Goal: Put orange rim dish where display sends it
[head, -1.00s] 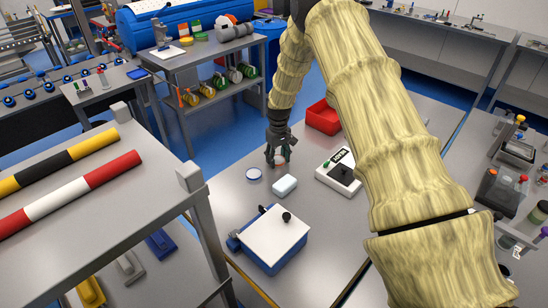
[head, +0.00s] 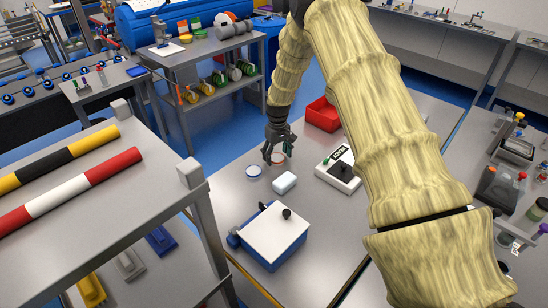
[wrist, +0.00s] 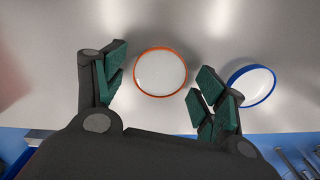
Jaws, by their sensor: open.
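The white dish with an orange rim (wrist: 160,73) lies flat on the table, between and ahead of my open fingers in the wrist view. In the head view the orange rim dish (head: 277,159) is partly hidden by the fingers. My gripper (head: 278,153) is open and empty above it; its green-padded fingers (wrist: 161,72) stand apart on either side. I cannot tell how high they are above the table. A display (head: 342,154) sits on a white box right of the gripper; its dark lettering is too small to read surely.
A blue rim dish (head: 253,171) lies close to the left; the wrist view shows it right of the fingers (wrist: 251,86). A white block (head: 284,183) sits in front. A red bin (head: 322,116) stands behind, and a blue box with white lid (head: 275,234) stands nearer.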

